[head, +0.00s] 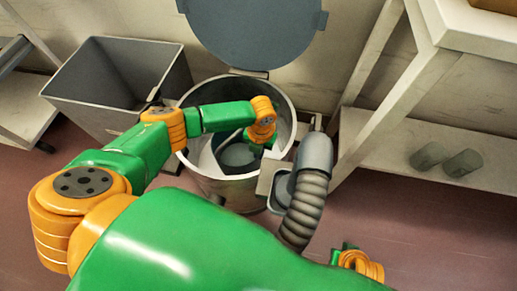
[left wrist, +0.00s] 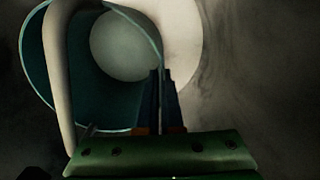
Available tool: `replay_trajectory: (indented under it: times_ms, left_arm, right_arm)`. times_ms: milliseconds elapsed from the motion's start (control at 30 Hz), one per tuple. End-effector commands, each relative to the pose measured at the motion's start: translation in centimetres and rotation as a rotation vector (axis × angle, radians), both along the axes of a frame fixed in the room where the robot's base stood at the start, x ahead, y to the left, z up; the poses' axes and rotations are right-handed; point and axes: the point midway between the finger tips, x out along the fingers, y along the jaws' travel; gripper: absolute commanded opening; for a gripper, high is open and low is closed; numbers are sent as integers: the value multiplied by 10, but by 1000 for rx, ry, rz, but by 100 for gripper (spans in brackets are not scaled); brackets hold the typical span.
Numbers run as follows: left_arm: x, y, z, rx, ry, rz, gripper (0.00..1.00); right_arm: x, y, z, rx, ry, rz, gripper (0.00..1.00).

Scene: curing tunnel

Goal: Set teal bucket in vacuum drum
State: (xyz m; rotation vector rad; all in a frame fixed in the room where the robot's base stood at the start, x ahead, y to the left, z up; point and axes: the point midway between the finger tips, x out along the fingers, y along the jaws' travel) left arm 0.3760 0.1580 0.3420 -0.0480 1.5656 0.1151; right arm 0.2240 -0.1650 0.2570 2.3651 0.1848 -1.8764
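The vacuum drum (head: 228,188) is a round grey metal drum on the floor with its lid (head: 255,35) swung open behind it. My left arm reaches over its rim, and my left gripper (head: 268,140) is down inside the drum, its fingertips hidden in the head view. In the left wrist view the teal bucket (left wrist: 82,85) shows its open mouth, round grey bottom and pale handle. My left gripper's fingers (left wrist: 162,105) are close together with the bucket's rim between them. In the head view the bucket is partly hidden by the arm. My right gripper (head: 346,248) barely shows at the bottom.
A grey open bin (head: 115,70) stands left of the drum. A ribbed hose (head: 305,205) is on the drum's right side. A pale shelf (head: 410,160) with two grey cups (head: 445,160) stands at the right. Reddish floor is clear at the lower right.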

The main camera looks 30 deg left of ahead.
Motion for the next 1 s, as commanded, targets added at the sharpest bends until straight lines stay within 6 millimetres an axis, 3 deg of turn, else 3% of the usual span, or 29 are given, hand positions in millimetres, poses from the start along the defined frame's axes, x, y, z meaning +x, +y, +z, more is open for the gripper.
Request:
replay_trajectory:
  times_ms: [767,800,900,1000]
  left_arm:
    - [0,0,-6,0,-1,0,0]
    - [0,0,-6,0,-1,0,14]
    - [0,0,-6,0,0,0,38]
    - [0,0,-6,0,0,0,38]
  right_arm:
    - [0,0,-5,0,0,0,0]
    - [0,0,-5,0,0,0,0]
    - [0,0,-5,0,0,0,0]
    - [0,0,-5,0,0,0,0]
